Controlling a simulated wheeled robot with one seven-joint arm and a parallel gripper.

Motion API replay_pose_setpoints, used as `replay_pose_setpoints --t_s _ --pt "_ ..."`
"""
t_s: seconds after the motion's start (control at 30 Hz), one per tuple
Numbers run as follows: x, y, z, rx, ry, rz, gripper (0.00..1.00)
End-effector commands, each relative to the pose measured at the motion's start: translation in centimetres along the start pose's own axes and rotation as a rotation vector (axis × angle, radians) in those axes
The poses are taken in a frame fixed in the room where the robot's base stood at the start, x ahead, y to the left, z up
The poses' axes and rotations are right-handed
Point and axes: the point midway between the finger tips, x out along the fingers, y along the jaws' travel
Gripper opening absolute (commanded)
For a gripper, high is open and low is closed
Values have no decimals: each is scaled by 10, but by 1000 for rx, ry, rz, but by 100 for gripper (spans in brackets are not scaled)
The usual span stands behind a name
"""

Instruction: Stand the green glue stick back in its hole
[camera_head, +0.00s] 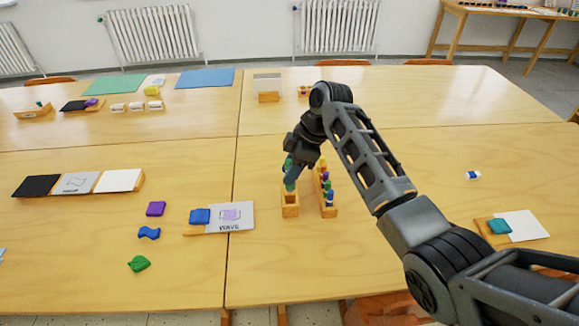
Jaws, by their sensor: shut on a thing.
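The green glue stick (288,164) is held nearly upright in my gripper (292,160), slightly tilted. My gripper is shut on it, and the dark fingers partly hide it. My arm hides part of the area behind the rack.
Left of the holder lies a grey card (233,217) with a blue piece (200,216) on a wooden base. Purple (156,209), blue and green (139,263) pieces lie further left. A white and blue item (473,175) lies right. The table in front of the holder is clear.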

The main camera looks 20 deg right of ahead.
Motion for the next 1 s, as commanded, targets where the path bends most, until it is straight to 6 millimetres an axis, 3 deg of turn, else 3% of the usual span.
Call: replay_pose_setpoints --t_s 0.5,1.0 --pt "41 0 17 1 0 0 2" --pt "44 0 18 0 0 0 2"
